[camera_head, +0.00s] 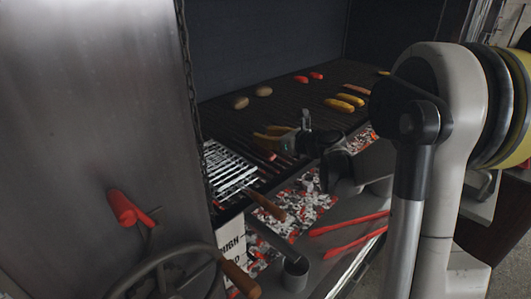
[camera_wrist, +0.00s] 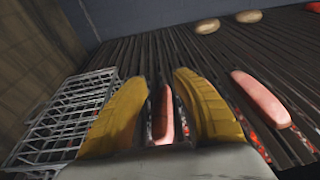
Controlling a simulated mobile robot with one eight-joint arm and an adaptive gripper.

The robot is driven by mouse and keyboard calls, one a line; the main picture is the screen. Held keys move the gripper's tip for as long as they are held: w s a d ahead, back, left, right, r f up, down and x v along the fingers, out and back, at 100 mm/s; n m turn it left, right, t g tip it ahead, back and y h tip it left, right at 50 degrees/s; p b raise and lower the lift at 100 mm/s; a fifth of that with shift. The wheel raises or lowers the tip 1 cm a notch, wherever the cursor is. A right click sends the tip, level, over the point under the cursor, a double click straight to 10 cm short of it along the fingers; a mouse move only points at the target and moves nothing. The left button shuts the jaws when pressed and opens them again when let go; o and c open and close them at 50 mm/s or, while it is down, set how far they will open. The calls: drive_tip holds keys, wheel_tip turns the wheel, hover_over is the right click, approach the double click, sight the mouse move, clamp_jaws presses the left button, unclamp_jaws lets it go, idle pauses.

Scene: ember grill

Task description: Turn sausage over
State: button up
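In the wrist view a pink sausage (camera_wrist: 163,118) lies on the dark grill bars, seen between the two yellow fingers of my gripper (camera_wrist: 160,100). Gaps show on both sides of it, so my gripper is open and not touching its sides. A second pink sausage (camera_wrist: 262,98) lies to the right of the right finger. In the head view my gripper (camera_head: 272,132) is low over the grill's near left part, with a sausage (camera_head: 264,153) partly showing just below it. I cannot tell the exact height of the fingertips above the bars.
A wire grill basket (camera_head: 228,168) with a wooden handle lies left of my gripper. Two potatoes (camera_head: 252,97), two red items (camera_head: 308,77) and yellow corn (camera_head: 344,102) lie farther back. Red tongs (camera_head: 348,232) rest on the front ledge. A metal panel (camera_head: 90,110) stands at left.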

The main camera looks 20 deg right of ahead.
idle(0.3)
drive_tip(key=o, duration=0.6)
drive_tip(key=shift+r, duration=0.1)
